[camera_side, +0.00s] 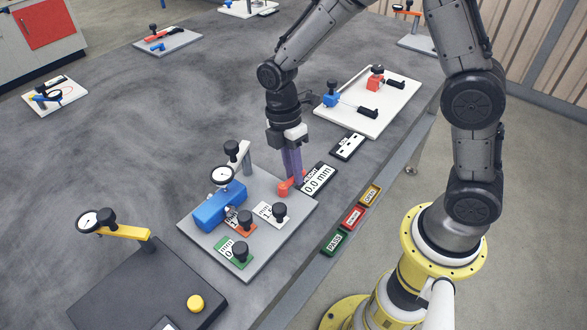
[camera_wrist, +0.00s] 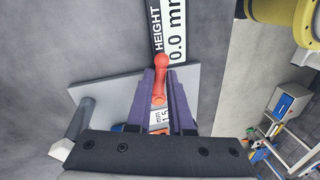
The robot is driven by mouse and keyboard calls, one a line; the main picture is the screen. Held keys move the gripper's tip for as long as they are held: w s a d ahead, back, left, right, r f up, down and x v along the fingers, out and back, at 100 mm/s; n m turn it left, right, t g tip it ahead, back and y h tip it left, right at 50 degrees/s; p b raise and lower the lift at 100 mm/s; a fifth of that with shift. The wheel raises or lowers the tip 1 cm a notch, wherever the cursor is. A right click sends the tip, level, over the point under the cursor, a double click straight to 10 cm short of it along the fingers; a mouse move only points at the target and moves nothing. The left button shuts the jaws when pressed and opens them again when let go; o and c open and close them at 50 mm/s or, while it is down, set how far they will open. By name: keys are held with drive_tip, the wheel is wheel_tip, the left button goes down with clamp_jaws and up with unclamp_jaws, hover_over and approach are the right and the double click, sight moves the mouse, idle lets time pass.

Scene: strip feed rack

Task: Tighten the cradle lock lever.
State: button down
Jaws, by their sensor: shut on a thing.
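The orange-red lever (camera_side: 287,188) sits at the right corner of a grey plate (camera_side: 190,238) in the side view. My gripper (camera_side: 294,180) points down at it with its purple fingers. In the wrist view the lever (camera_wrist: 161,62) runs between the two fingers of my gripper (camera_wrist: 160,80), its round knob beyond their tips. The fingers are shut on the lever. The blue block (camera_side: 218,207) on the same plate stands left of my gripper, with a round dial gauge (camera_side: 221,175) above it. The lever's pivot is partly hidden by the fingers.
Black-knobbed pieces with green (camera_side: 233,252), orange (camera_side: 240,221) and white (camera_side: 271,213) labels stand on the plate. A height display (camera_side: 317,180) lies close beyond the lever. A white board (camera_side: 376,122) with blue and red clamps is behind. A dark plate (camera_side: 150,290) is at front left.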

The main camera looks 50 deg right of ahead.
drive_tip(key=shift+s+m, duration=0.1)
drive_tip(key=shift+m, duration=0.2)
drive_tip(key=m, duration=0.2)
drive_tip(key=shift+s+a+m+y, duration=0.1)
drive_tip(key=shift+s+m+y, duration=0.2)
drive_tip(key=shift+s, duration=0.1)
drive_tip(key=m, duration=0.3)
drive_tip(key=s+m, duration=0.1)
drive_tip(key=shift+s+a+m+t+y, duration=0.1)
drive_tip(key=shift+a+m+t+y, duration=0.2)
drive_tip(key=shift+a+t+y, duration=0.1)
drive_tip(key=m, duration=0.3)
drive_tip(key=a+m, duration=0.1)
drive_tip(key=shift+s+r+t, duration=0.1)
drive_tip(key=shift+s+t, duration=0.3)
drive_tip(key=shift+s+a+m+t, duration=0.1)
drive_tip(key=shift+a+m+t, duration=0.15)
drive_tip(key=shift+m, duration=0.75)
drive_tip(key=shift+a+m+t, duration=0.15)
drive_tip(key=shift+a+m, duration=0.2)
drive_tip(key=shift+m, duration=0.65)
drive_tip(key=c, duration=0.8)
unclamp_jaws()
